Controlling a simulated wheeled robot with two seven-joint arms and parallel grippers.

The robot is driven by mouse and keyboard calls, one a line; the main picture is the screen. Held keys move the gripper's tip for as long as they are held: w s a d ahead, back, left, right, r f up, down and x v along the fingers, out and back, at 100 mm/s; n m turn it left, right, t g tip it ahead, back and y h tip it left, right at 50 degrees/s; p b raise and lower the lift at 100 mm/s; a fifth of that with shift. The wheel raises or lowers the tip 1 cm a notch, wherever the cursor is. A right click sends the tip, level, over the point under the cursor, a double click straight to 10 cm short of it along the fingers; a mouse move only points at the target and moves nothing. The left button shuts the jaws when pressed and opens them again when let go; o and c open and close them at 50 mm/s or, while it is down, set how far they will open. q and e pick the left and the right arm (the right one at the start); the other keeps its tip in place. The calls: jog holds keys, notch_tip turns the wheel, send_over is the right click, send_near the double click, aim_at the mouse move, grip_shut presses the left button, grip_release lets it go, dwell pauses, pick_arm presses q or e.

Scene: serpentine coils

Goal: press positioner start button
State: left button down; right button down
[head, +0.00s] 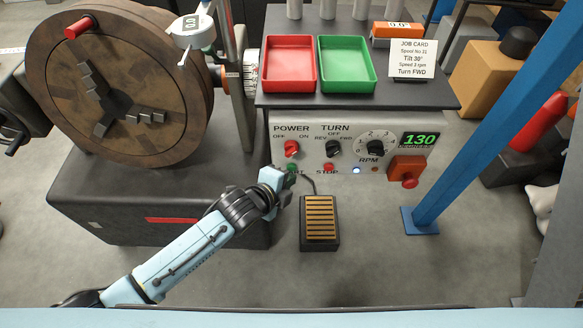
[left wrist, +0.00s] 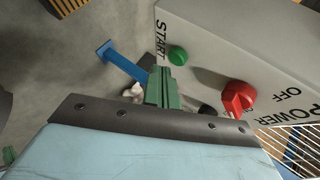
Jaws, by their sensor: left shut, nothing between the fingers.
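The green START button (head: 292,168) is at the lower left of the grey control panel (head: 440,135); my left gripper partly covers its label. In the left wrist view the round green button (left wrist: 178,55) stands out from the panel, beside the word START. My left gripper (head: 287,176) is just in front of the button in the head view. In the left wrist view its green fingers (left wrist: 164,86) are shut and empty, with their tips close to the button. I cannot tell whether they touch it. My right gripper is not in view.
Above the button is the red POWER knob (head: 291,148); to its right are the red STOP button (head: 328,167), TURN knob (head: 333,148) and RPM dial (head: 373,147). The display (head: 420,140) reads 130. A foot pedal (head: 320,225) lies below. The round chuck (head: 150,90) stands left.

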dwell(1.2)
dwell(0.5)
pick_arm(q)
jog(key=shift+w, duration=0.45)
jog(key=shift+w, duration=0.5)
dwell(0.6)
jog(key=shift+s, duration=0.1)
jog(key=shift+s+p, duration=0.8)
jog(key=shift+s, duration=0.05)
